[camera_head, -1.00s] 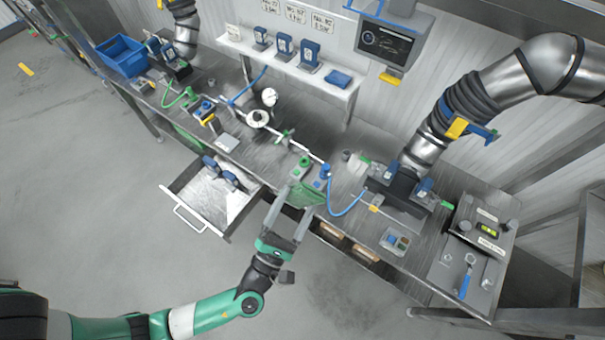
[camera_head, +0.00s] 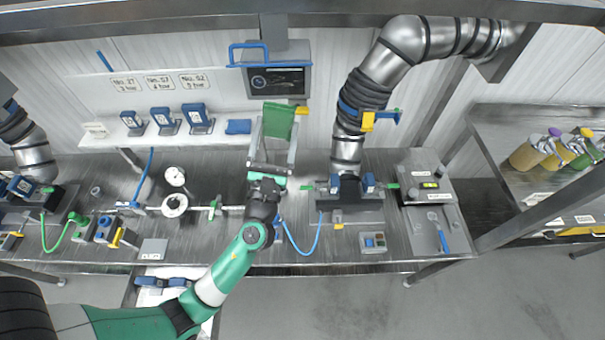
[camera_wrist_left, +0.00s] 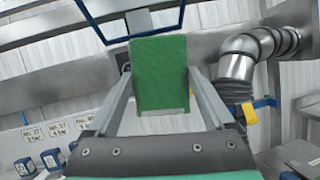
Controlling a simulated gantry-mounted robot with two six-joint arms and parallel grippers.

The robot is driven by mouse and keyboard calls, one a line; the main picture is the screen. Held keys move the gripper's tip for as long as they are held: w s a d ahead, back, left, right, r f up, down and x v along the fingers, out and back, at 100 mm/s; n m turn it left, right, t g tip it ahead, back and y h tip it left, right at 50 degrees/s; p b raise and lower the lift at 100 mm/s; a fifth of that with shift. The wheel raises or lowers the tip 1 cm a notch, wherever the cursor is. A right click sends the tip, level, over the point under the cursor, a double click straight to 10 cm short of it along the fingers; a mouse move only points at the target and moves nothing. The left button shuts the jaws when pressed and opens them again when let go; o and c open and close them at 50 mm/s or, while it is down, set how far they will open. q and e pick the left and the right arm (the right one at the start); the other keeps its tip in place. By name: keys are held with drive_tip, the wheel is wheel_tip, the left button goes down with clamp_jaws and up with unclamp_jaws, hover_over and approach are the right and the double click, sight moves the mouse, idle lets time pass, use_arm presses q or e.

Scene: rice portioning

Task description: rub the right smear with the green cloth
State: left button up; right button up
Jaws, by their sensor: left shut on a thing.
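My left gripper (camera_head: 276,128) is shut on the green cloth (camera_head: 279,118), which stands up between its fingers. The gripper is raised over the bench, and the cloth appears just below the grey monitor (camera_head: 278,80). In the left wrist view the cloth (camera_wrist_left: 160,72) hangs flat between the two grey fingers, with a pale lower edge. I cannot make out a smear clearly in either view. My right gripper is not in view.
A silver duct (camera_head: 347,150) comes down to the bench right of my gripper. A blue hose (camera_head: 318,235) lies near the bench's front. A shelf with blue gauges (camera_head: 197,118) is at the left. A grey box (camera_head: 425,180) stands at the right.

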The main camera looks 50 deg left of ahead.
sight(277, 79)
use_arm(q)
drive_tip(key=shift+w+a+r+n+g+y+b, duration=0.35)
drive_tip(key=shift+a+n+g+y, duration=0.25)
drive_tip(key=shift+a, duration=1.05)
drive_tip(key=shift+w+a+r+n+g+y+b, duration=0.35)
drive_tip(key=shift+a+n, duration=0.4)
drive_tip(key=shift+a, duration=0.95)
drive_tip(key=shift+w+a+r+n+g+y+b, duration=0.2)
drive_tip(key=shift+a+r+n+g+y+b, duration=0.3)
drive_tip(key=shift+a, duration=1.15)
drive_tip(key=shift+w+a+f, duration=0.2)
drive_tip(key=shift+w+a, duration=0.4)
drive_tip(key=shift+a, duration=0.2)
drive_tip(key=shift+d, duration=0.1)
drive_tip(key=shift+w+d+b, duration=0.65)
drive_tip(key=shift+w+d, duration=0.3)
drive_tip(key=shift+w, duration=0.3)
drive_tip(key=shift+w+d, duration=0.3)
drive_tip(key=shift+w, duration=0.1)
